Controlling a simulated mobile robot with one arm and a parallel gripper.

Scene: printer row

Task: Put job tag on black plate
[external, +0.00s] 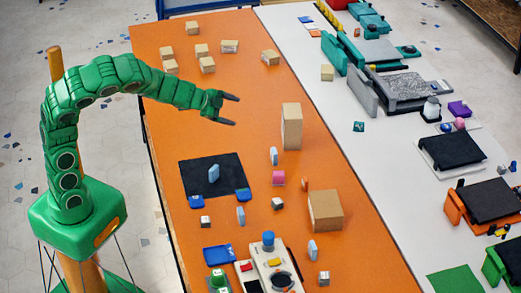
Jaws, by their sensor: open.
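My gripper (233,110) is open and empty, with its two dark fingers apart over the orange table, behind the black plate and left of a tall tan box. A flat black plate (203,166) lies on the left of the orange table. A small blue piece (213,174) stands on it, and two more blue pieces (196,201), (242,194) are at its front corners. Pale blue upright pieces stand right of the plate (273,156), in front of it (241,214) and farther forward (312,249). I cannot tell which piece is the job tag.
The tall tan box (291,127) stands near my gripper. A pink block (278,178), a larger tan box (325,210) and a white device (268,268) are in front. Several small tan boxes lie at the back. Printers line the white table (370,170) at right.

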